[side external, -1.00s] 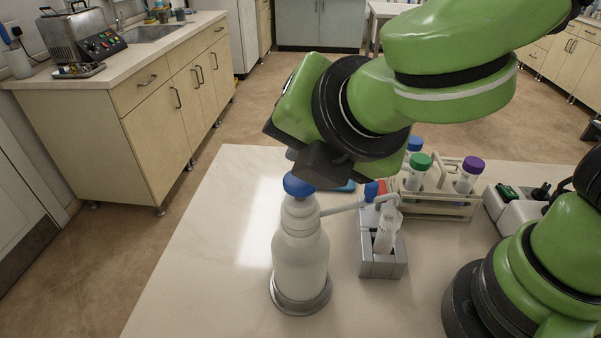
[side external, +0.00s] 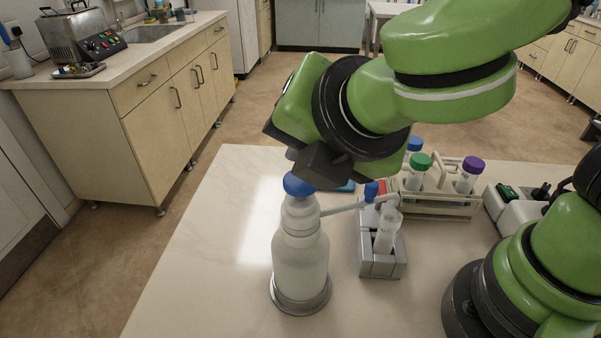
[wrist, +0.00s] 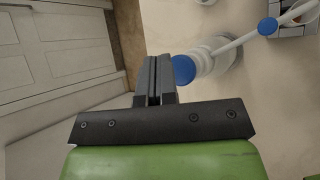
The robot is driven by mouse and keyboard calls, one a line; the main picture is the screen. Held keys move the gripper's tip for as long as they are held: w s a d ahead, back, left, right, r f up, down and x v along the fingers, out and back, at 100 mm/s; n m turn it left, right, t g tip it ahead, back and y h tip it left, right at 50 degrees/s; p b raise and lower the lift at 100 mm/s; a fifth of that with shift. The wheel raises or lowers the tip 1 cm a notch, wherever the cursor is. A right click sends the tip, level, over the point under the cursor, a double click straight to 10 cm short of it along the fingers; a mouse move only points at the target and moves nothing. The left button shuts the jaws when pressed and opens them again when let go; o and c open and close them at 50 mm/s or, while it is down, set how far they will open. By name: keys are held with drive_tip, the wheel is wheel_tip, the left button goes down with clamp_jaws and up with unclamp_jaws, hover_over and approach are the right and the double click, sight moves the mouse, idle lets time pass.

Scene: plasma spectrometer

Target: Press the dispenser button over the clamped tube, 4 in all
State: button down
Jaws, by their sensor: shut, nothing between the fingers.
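The dispenser (side external: 300,257) is a clear-white bottle with a blue button (side external: 298,186) on top, upright on a round grey base. The clear tube stands slightly tilted in a grey clamp block (side external: 383,265). My gripper (wrist: 155,68) is shut and empty. In the side view it is just above the button, its tips partly hidden; I cannot tell if they touch. In the wrist view the button (wrist: 184,69) is just right of the fingertips.
A rack (side external: 450,208) with tubes capped blue, green and purple stands behind and right of the clamp block. A grey device (side external: 515,208) is further right. The white table (side external: 215,270) is clear to the left of the dispenser.

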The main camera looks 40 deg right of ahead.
drive_tip(key=shift+f, duration=0.1)
drive_tip(key=shift+f, duration=0.35)
drive_tip(key=shift+f, duration=0.8)
idle(0.8)
drive_tip(key=shift+r, duration=1.25)
drive_tip(key=shift+r, duration=2.5)
idle(0.6)
